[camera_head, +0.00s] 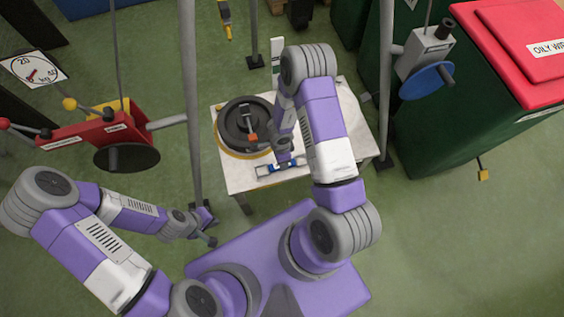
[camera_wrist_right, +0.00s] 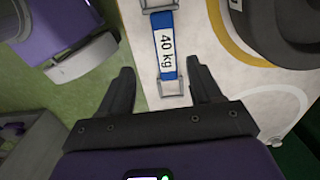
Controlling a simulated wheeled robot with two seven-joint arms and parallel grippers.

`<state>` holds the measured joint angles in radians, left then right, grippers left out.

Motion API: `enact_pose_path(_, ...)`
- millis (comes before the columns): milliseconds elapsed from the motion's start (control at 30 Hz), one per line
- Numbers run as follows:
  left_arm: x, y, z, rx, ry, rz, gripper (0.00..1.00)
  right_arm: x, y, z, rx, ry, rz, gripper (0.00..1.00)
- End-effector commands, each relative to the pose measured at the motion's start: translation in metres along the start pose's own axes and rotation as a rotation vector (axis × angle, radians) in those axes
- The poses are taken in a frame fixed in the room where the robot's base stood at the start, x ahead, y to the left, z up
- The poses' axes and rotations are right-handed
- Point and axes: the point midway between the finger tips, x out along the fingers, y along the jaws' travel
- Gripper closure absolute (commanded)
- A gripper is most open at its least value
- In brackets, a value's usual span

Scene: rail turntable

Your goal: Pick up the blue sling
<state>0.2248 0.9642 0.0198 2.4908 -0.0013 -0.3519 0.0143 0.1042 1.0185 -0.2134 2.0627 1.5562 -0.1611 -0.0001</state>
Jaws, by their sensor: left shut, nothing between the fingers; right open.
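The blue sling (camera_wrist_right: 165,52) lies on the white table, a short blue strap with a white "40 kg" label and metal end fittings. In the head view the sling (camera_head: 265,170) is near the table's front edge, partly hidden by my right gripper. My right gripper (camera_wrist_right: 159,70) is open, its fingers apart on either side of the sling's near end in the wrist view; contact cannot be told. In the head view my right gripper (camera_head: 287,163) is over the sling. My left gripper (camera_head: 208,228) is shut and empty, left of the table, away from the sling.
A dark round turntable piece (camera_head: 238,128) with a yellow ring stands on the table (camera_head: 240,182) behind the sling. Grey posts (camera_head: 193,120) rise nearby. A red winch (camera_head: 85,137) is left; a green bin with red lid (camera_head: 515,50) is right.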

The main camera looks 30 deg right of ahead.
Motion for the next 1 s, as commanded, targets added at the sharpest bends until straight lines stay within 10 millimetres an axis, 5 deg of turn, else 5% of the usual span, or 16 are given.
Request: enact_pose_path(1000,0.057,-0.021,-0.003,0.0,0.0,0.0,1.0,0.077,-0.008,-0.008,0.034,-0.001,-0.002,0.36)
